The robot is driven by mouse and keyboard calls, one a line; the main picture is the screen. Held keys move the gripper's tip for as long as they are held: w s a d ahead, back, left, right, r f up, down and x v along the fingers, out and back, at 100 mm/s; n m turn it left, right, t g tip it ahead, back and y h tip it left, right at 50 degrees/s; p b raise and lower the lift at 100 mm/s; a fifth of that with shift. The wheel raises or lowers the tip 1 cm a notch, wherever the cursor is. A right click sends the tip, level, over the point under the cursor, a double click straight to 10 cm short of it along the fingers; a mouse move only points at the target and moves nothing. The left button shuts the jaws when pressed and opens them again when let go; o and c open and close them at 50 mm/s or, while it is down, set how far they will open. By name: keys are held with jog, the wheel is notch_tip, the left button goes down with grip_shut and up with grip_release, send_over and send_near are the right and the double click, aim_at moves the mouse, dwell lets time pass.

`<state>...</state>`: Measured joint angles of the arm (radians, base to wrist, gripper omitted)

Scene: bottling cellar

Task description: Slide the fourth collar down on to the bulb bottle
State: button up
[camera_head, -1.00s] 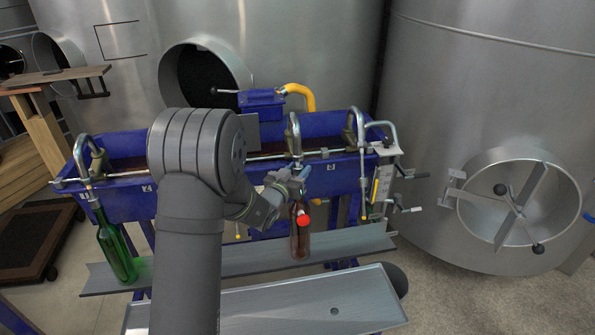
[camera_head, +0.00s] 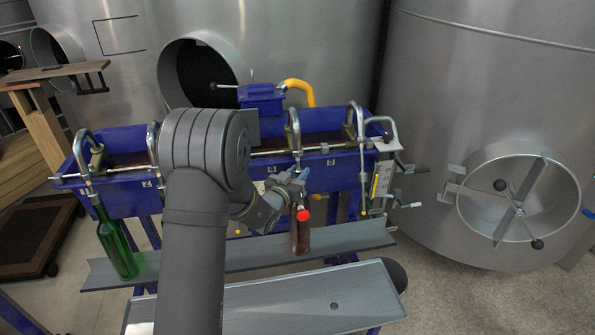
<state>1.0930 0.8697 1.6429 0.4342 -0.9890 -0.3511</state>
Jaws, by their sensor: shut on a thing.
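My gripper (camera_head: 296,181) is shut at the top of a brown bottle (camera_head: 300,240), below a bent metal spout (camera_head: 295,125) of the blue filler. Its fingers hide what lies between them, so I cannot tell the collar from the bottle's neck there. The brown bottle is roughly upright over the grey ledge; whether its base touches is unclear. A round red part (camera_head: 303,215) shows on its upper front. I cannot make out a bulb shape. A green bottle (camera_head: 116,246) leans under the far-left spout (camera_head: 85,150).
The blue filler trough (camera_head: 330,125) carries several spouts and a long metal rod. A grey ledge (camera_head: 200,264) runs beneath, and a lower tray (camera_head: 290,305) lies empty in front. Steel tanks stand behind and right. My arm hides the trough's middle left.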

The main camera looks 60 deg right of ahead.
jog(key=o, duration=0.4)
jog(key=shift+c, duration=0.2)
jog(key=shift+a, duration=0.15)
jog(key=s+a, duration=0.2)
jog(key=a, duration=1.5)
jog(key=d, duration=0.5)
jog(key=w+d, duration=0.1)
jog(key=d, duration=0.5)
jog(key=w+d, duration=0.1)
jog(key=d, duration=0.4)
jog(key=shift+d, duration=0.4)
jog(key=shift+d+r, duration=0.1)
jog(key=shift+d, duration=0.25)
jog(key=shift+r, duration=0.4)
